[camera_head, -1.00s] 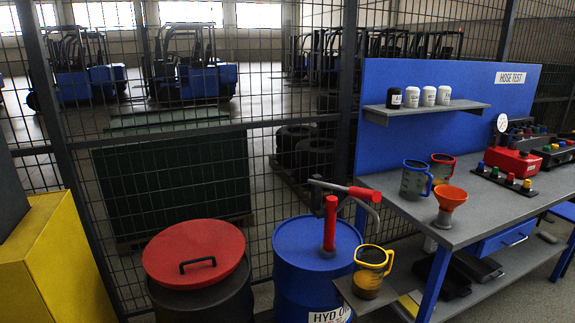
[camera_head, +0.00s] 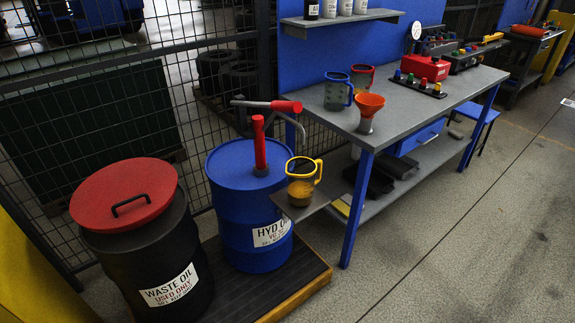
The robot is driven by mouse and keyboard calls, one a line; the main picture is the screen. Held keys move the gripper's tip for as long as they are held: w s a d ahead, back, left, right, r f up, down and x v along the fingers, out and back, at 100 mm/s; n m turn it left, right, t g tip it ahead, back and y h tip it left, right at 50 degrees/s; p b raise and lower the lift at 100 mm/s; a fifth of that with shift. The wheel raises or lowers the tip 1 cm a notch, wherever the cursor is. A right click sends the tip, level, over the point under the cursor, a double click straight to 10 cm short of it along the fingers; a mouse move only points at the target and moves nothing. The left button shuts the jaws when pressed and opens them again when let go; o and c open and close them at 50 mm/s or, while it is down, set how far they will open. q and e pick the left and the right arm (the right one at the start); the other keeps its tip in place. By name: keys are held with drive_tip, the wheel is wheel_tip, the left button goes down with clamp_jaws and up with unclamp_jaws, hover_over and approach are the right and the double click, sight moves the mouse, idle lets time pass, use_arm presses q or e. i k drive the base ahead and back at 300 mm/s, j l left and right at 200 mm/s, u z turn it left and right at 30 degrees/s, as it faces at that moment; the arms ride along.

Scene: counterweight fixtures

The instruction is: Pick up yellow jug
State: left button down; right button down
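The yellow jug (camera_head: 302,181) stands upright on a small grey shelf (camera_head: 328,198) beside the blue hydraulic oil drum (camera_head: 238,205). It has a yellow rim and handle, with the handle facing right, and dark amber contents show through its side. The spout of the red-handled pump (camera_head: 262,140) on the drum ends just above the jug's rim. Neither of my grippers shows in the head view.
A black waste oil drum with a red lid (camera_head: 125,193) stands at left. A workbench (camera_head: 400,125) holds a blue jug (camera_head: 338,91), a red jug (camera_head: 362,77) and an orange funnel (camera_head: 368,108). The floor (camera_head: 450,240) at front right is clear.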

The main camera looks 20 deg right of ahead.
sight(300, 171)
drive_tip(key=i+l+u, duration=0.1)
drive_tip(key=l+u, duration=0.35)
drive_tip(key=i+l+u, duration=0.1)
drive_tip(key=l+u, duration=0.15)
drive_tip(key=u, duration=0.2)
